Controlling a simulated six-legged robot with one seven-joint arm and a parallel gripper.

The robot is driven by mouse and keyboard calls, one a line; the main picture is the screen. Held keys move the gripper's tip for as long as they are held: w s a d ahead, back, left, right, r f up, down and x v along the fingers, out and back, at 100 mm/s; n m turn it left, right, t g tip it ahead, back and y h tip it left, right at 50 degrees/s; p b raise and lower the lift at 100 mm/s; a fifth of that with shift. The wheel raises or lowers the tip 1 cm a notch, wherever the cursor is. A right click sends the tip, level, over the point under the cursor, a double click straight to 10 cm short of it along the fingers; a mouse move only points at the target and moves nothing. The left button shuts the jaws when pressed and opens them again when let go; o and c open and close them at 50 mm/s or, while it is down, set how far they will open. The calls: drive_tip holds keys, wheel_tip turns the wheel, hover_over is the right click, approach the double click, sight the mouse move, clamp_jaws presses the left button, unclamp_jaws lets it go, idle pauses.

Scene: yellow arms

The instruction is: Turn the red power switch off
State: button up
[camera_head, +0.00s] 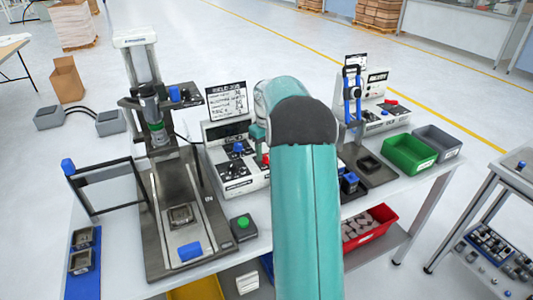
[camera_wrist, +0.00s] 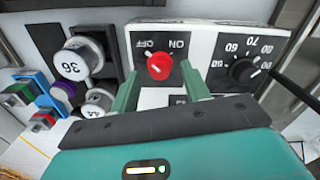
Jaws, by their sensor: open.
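The red power switch (camera_wrist: 160,66) is a round knob on a dark square plate on the white control box (camera_wrist: 210,42). The words OFF and ON show upside down beside it, OFF left of ON. A pale mark shows on the knob; I cannot tell exactly where it points. My gripper (camera_wrist: 158,74) is open, with one green finger on each side of the knob in the wrist view and gaps between. I cannot tell how deep the fingers reach. In the head view, my arm hides most of my gripper and part of the control box (camera_head: 235,185).
A black dial (camera_wrist: 244,69) with numbers is right of the switch. Grey numbered knobs (camera_wrist: 82,57) and coloured switches (camera_wrist: 42,118) are left. A press-like machine (camera_head: 150,130) stands left of the box, with a green button (camera_head: 243,222) near it.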

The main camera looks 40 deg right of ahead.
wheel_tip(320, 180, up, 12)
drive_tip(key=shift+r, duration=0.25)
idle(0.4)
drive_tip(key=s+a+r+t+h, duration=0.1)
drive_tip(key=s+a+r, duration=0.3)
drive_tip(key=a, duration=0.7)
drive_tip(key=s+a+r+t, duration=0.2)
drive_tip(key=s+a+r, duration=0.15)
drive_tip(key=a, duration=0.85)
drive_tip(key=s+a+f+t, duration=0.1)
drive_tip(key=s+a+f, duration=0.1)
drive_tip(key=s+a, duration=0.2)
drive_tip(key=s+a+f, duration=0.3)
drive_tip(key=s+a, duration=0.2)
drive_tip(key=s, duration=0.2)
drive_tip(key=s+a+f+t+y, duration=0.1)
drive_tip(key=s+a+f, duration=0.1)
drive_tip(key=s+a, duration=0.2)
drive_tip(key=s, duration=0.2)
drive_tip(key=shift+s+a+f+n+t, duration=0.3)
drive_tip(key=shift+s+a+f, duration=0.05)
